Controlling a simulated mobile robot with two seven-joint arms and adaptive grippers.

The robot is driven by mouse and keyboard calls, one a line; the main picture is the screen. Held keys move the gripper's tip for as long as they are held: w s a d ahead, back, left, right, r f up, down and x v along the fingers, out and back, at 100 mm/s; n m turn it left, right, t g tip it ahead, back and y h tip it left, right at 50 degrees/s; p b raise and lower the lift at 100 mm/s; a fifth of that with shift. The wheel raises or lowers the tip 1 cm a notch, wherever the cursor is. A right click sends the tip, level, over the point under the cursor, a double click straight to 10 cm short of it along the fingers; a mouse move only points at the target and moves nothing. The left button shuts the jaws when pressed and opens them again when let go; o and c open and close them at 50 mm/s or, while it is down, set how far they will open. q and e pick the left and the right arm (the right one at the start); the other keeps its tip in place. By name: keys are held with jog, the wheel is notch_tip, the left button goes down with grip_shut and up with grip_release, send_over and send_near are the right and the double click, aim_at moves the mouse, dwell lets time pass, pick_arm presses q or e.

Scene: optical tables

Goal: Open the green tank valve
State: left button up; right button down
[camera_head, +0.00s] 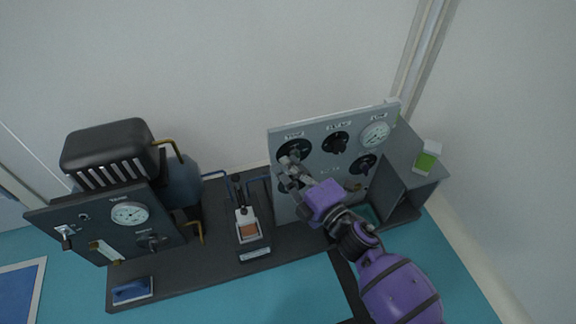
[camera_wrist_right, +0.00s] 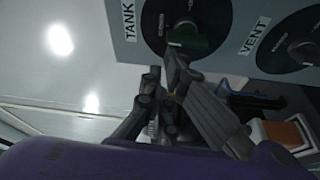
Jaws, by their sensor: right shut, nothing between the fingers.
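The green tank valve knob (camera_wrist_right: 200,43) sits on a black round dial under the label TANK in the right wrist view. In the head view the tank dial (camera_head: 295,149) is at the upper left of the grey panel (camera_head: 318,150), partly covered by my gripper. My right gripper (camera_head: 289,164) is shut and empty, its tips at the lower part of that dial. In the wrist view my right gripper (camera_wrist_right: 166,72) lies just below the knob; whether it touches cannot be told. My left gripper is not in view.
The vent dial (camera_wrist_right: 292,42) is beside the tank dial in the wrist view. The panel also holds another black knob (camera_head: 336,142) and a gauge (camera_head: 375,134).

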pick_arm(q)
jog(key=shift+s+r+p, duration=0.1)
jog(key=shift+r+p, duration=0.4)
jog(key=shift+p, duration=0.05)
pick_arm(e)
jog(key=shift+w+d+r+m+t+h, duration=0.25)
jog(key=shift+d+m+t+h, duration=0.7)
jog(key=shift+m, duration=2.5)
jog(key=shift+w+d+r+m+t+h, duration=0.4)
jog(key=shift+d+m+t, duration=0.5)
jog(key=shift+m, duration=2.5)
jog(key=shift+w+d+r+m+t+h, duration=0.15)
jog(key=shift+d+m+t+h, duration=0.85)
jog(key=shift+m, duration=2.45)
jog(key=shift+a+f+t, duration=0.1)
jog(key=shift+a+t, duration=0.15)
jog(key=shift+a, duration=0.1)
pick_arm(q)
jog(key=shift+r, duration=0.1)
pick_arm(e)
notch_tip(320, 180, up, 5)
jog(key=p, duration=0.4)
pick_arm(q)
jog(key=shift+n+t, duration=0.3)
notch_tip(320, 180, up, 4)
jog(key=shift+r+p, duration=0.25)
jog(key=shift+p, duration=0.1)
pick_arm(e)
jog(key=f+v, duration=0.1)
jog(key=v, duration=0.9)
